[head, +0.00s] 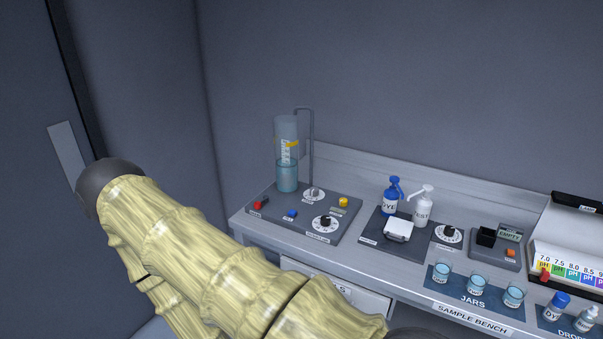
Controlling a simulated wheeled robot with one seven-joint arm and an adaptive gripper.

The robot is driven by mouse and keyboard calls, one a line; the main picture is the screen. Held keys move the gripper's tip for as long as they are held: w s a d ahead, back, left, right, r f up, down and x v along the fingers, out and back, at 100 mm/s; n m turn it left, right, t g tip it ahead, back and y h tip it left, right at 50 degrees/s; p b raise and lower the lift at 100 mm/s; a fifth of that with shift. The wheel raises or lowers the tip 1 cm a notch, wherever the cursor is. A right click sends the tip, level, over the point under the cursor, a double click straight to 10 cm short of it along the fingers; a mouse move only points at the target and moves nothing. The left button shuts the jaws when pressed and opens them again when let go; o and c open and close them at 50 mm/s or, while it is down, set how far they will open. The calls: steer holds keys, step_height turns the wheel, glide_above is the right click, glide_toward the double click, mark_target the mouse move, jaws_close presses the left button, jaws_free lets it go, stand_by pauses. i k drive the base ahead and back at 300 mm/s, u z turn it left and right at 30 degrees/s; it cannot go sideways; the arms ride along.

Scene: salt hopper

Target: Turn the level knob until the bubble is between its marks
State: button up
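No level bubble or its marks can be made out in the head view. A black knob on a white dial (325,223) sits at the front right of a grey panel (349,207) on the bench's left end. The labels by both are too small to read, so I cannot tell which is the level knob. My arm crosses the lower left of the view. My gripper is not in view.
The left panel carries a clear cylinder (287,177) partly filled with blue liquid, a bent pipe (311,150), and red, blue and yellow buttons. A blue bottle (390,200), white pump bottle (422,208) and jars (442,272) stand to the right. A wall rises behind.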

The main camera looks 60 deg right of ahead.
mark_target(342, 202)
steer(key=u, duration=0.05)
steer(key=k, duration=0.95)
steer(key=z, duration=1.75)
steer(key=i, duration=0.45)
steer(key=u, duration=0.05)
